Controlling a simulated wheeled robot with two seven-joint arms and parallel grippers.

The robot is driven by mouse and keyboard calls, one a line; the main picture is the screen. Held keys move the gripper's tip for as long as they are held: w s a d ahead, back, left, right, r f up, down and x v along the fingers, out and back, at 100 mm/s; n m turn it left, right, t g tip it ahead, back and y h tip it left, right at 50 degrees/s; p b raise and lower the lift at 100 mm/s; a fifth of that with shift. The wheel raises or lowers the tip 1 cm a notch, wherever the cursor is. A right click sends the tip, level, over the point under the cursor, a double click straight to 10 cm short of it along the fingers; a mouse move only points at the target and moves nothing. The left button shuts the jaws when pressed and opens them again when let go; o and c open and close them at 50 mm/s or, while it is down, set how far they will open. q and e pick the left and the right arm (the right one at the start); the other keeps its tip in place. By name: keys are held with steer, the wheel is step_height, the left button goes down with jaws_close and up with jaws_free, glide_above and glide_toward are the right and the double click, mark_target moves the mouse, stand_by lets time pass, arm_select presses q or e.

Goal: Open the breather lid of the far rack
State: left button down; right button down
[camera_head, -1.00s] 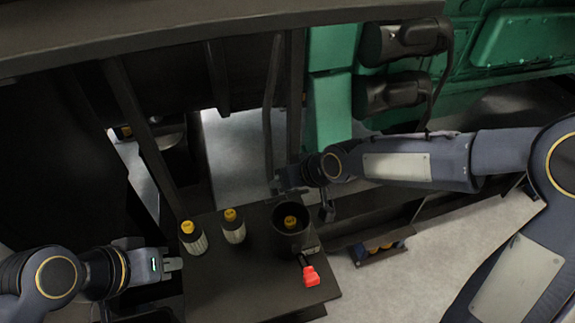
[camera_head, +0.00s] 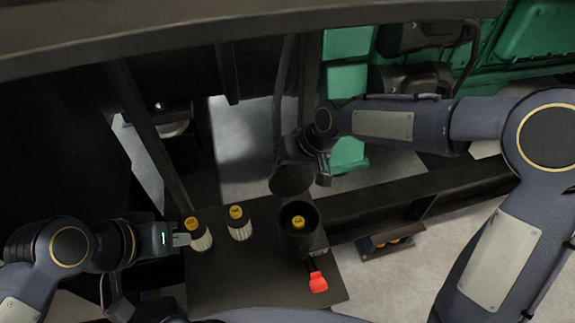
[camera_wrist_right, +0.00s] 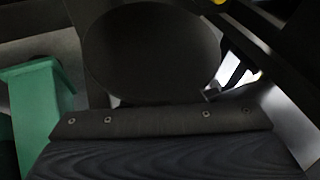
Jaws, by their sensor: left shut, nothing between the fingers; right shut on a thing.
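A dark cylindrical housing (camera_head: 299,243) stands on the dark rack top (camera_head: 240,285), its mouth uncovered and a yellow-capped cartridge (camera_head: 298,222) inside. A round dark lid (camera_head: 293,180) is just behind and above the mouth, tilted. It also fills the upper middle of the right wrist view (camera_wrist_right: 150,50). My right gripper (camera_head: 297,155) is shut at the lid; its fingertips and exact grip are hard to make out. My left gripper (camera_head: 183,240) is shut and empty, its tip close beside the left white cartridge (camera_head: 201,238); contact cannot be told.
A second white yellow-capped cartridge (camera_head: 239,224) stands between the left one and the housing. A red handle (camera_head: 318,282) sticks out in front of the housing. A dark beam (camera_head: 230,40) crosses overhead. Green machinery (camera_head: 345,100) stands behind my right arm. Pale floor shows at right.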

steer(key=shift+w+d+f, duration=0.1)
steer(key=shift+w+f, duration=0.05)
steer(key=shift+f, duration=0.2)
steer(key=c, duration=1.3)
jaws_free()
steer(key=shift+w, duration=0.1)
steer(key=shift+o, duration=0.2)
steer(key=shift+r, duration=0.15)
steer(key=b+v, duration=0.1)
steer(key=v, duration=0.6)
steer(key=shift+d+r, duration=0.15)
steer(key=shift+r, duration=0.1)
